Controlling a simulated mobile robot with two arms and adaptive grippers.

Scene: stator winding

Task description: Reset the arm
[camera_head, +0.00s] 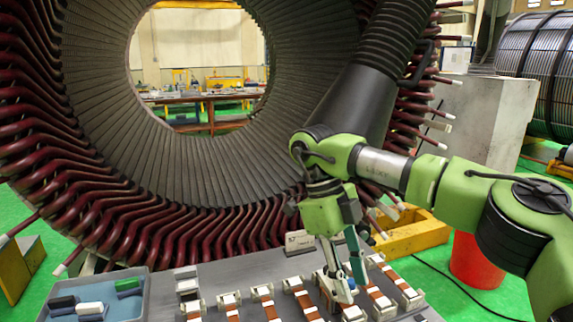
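My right arm (430,180), green and grey, comes in from the right. My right gripper (345,283) points down, its fingertips low over the right part of the grey table (250,272). The fingertips overlap the small white-and-copper pieces there, and I cannot tell whether they touch or hold one. The two fingers show slightly apart higher up. My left arm and gripper are not in view.
The big stator ring (200,190) with dark red winding ends stands close behind the table. A blue tray (140,305) with small blocks is at left. Several copper strips with white ends (265,295) line the table. A red bucket (475,265) and yellow block (410,235) stand at right.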

